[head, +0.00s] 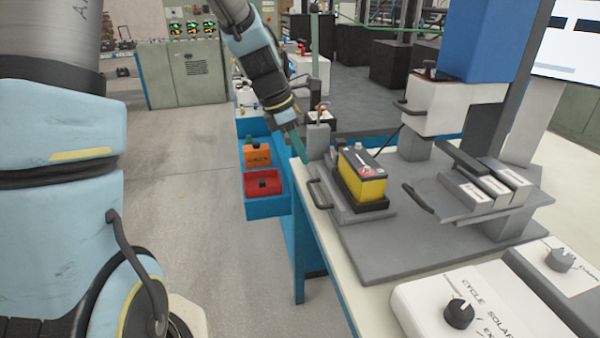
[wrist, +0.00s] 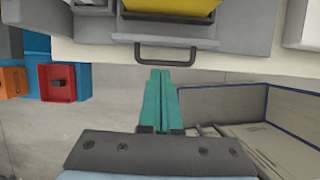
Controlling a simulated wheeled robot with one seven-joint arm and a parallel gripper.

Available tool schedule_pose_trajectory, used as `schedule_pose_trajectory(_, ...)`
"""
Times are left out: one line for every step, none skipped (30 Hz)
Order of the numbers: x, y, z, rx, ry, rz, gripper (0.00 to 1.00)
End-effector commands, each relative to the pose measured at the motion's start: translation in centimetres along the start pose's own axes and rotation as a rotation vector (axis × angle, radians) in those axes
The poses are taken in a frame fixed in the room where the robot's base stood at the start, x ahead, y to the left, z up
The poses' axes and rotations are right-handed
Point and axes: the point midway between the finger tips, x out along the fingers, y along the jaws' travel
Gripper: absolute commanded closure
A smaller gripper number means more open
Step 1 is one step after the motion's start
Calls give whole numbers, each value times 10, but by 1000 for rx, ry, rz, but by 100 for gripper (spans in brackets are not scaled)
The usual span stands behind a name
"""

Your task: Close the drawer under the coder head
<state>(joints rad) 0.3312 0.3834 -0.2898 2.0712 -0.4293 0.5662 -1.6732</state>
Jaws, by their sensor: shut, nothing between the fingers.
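The coder head (head: 452,108) is a white block with a black handle beneath a blue housing at upper right. A grey drawer (head: 350,213) with a black handle (head: 319,194) sticks out toward the table's left edge and carries a yellow and black battery (head: 362,180). In the wrist view, the drawer handle (wrist: 166,62) shows with part of the yellow battery (wrist: 175,5) behind it. My gripper (head: 301,158) is shut and empty near the handle. Its teal fingers (wrist: 160,74) end just short of the handle in the picture; I cannot tell whether they touch.
Blue bins (head: 265,205) with an orange and a red insert stand left of the table. A grey unit with another black handle (head: 418,200) and several labelled blocks sits right of the battery. The floor at left is open.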

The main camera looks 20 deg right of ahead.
Motion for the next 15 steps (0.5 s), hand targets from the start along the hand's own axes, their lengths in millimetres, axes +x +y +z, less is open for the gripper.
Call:
schedule_pose_trajectory(2,0,3,-14,-4,-4,100)
schedule_pose_trajectory(4,0,4,-20,-5,-5,100)
schedule_pose_trajectory(7,-1,4,-23,-6,-6,100)
schedule_pose_trajectory(10,-1,4,-24,-6,-7,100)
schedule_pose_trajectory(13,-1,4,-24,-5,-9,100)
schedule_pose_trajectory(18,-1,4,-23,-5,-8,100)
schedule_pose_trajectory(23,-1,4,-23,-5,-9,100)
schedule_pose_trajectory(28,-2,4,-23,-5,-9,100)
schedule_pose_trajectory(36,-1,4,-23,-4,-9,100)
schedule_pose_trajectory(42,-1,4,-23,-4,-9,100)
schedule_pose_trajectory(47,-2,4,-22,-4,-10,100)
schedule_pose_trajectory(55,-2,4,-23,-5,-9,100)
schedule_pose_trajectory(60,-2,4,-23,-4,-9,100)
schedule_pose_trajectory(65,-1,4,-23,-4,-8,100)
schedule_pose_trajectory(71,-2,4,-22,-4,-9,100)
